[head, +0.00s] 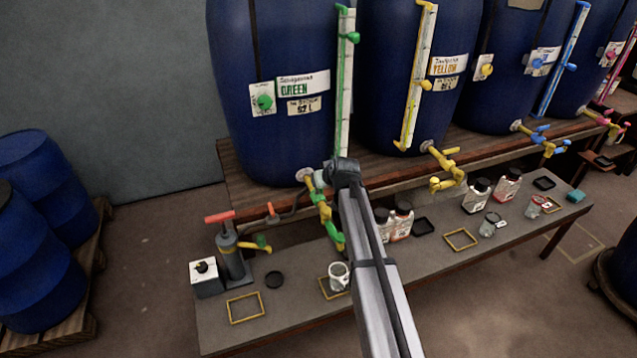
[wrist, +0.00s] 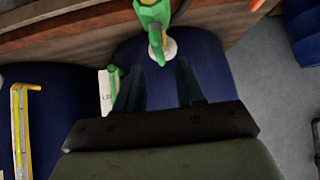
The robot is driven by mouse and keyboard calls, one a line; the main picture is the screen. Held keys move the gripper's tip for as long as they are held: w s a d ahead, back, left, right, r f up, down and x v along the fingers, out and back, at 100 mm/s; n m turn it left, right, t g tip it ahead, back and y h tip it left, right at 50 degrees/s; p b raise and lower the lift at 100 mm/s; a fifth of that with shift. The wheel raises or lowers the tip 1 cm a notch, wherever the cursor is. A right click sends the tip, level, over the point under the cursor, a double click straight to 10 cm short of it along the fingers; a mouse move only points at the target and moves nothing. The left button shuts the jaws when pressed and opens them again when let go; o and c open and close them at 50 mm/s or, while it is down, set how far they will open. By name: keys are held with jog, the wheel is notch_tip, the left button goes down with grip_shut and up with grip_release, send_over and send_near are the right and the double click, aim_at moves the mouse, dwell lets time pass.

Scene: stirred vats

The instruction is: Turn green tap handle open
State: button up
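The green tap (head: 325,212) juts from the low front of the blue vat labelled GREEN (head: 270,135). It has yellow and green parts, and my gripper partly hides its upper end in the head view. In the wrist view the green tap (wrist: 153,20) is beyond the fingertips, near the top edge. My gripper (head: 318,180) is beside the tap's upper part.
A pump with a red handle (head: 220,217) stands to the left. Bottles (head: 402,221) stand right of my arm. The yellow tap (head: 445,170) is further right.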

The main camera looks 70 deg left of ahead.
jog(key=v, duration=0.6)
jog(key=shift+d+r, duration=0.1)
jog(key=shift+d, duration=0.05)
dwell(0.5)
